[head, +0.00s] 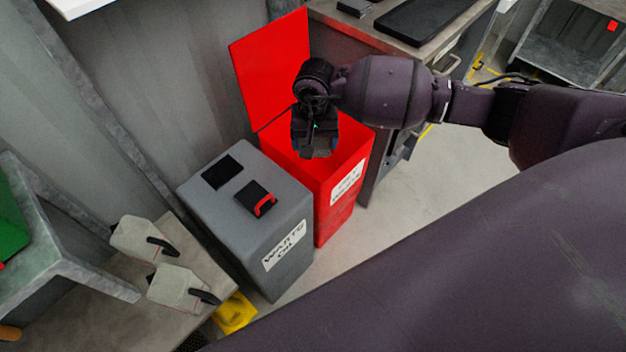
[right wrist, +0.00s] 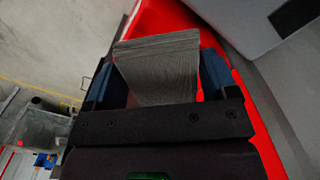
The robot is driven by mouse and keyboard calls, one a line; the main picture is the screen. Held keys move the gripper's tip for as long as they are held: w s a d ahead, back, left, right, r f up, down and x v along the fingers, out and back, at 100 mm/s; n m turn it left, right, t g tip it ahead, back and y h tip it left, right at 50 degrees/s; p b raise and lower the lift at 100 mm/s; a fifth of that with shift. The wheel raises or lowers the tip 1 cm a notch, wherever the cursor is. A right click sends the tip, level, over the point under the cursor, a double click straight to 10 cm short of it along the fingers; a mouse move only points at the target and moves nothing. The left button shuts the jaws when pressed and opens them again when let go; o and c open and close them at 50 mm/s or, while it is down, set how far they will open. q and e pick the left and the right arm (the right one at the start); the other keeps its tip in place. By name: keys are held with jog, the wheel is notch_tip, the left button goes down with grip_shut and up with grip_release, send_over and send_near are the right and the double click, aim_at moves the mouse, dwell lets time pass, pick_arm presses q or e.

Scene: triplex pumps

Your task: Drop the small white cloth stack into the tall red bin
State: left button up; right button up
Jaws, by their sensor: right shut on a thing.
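The tall red bin (head: 325,222) stands in the middle of the head view with its lid (head: 268,65) raised at the back. My right gripper (head: 317,150) is over the bin's open top, pointing down. In the right wrist view, my right gripper (right wrist: 155,85) is shut on the cloth stack (right wrist: 160,62), which looks grey and layered between the two fingers. Red bin surfaces (right wrist: 175,18) show around and behind the stack. In the head view the stack is hidden by the gripper. My left gripper is not in view.
A grey waste oil box (head: 240,225) stands directly left of the red bin. A workbench (head: 400,40) with a dark flat panel is behind it to the right. Two pale containers with black handles (head: 150,240) sit at lower left. Open floor (head: 440,185) lies to the right.

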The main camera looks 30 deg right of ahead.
pick_arm(q)
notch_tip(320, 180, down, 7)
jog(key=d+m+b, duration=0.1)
jog(key=b, duration=0.8)
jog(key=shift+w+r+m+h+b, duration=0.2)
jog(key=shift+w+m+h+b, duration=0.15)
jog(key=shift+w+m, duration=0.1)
pick_arm(e)
jog(key=w+d+f+m, duration=0.4)
jog(key=w+f, duration=0.3)
jog(key=f, duration=0.1)
jog(key=w+d+f+m, duration=0.5)
jog(key=w+f, duration=0.2)
jog(key=f, duration=0.1)
jog(key=shift+w+d+f, duration=0.15)
jog(key=shift+w+f, duration=0.05)
jog(key=o, duration=0.6)
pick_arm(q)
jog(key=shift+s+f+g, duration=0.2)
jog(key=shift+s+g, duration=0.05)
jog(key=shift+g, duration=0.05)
pick_arm(e)
jog(key=o, duration=0.3)
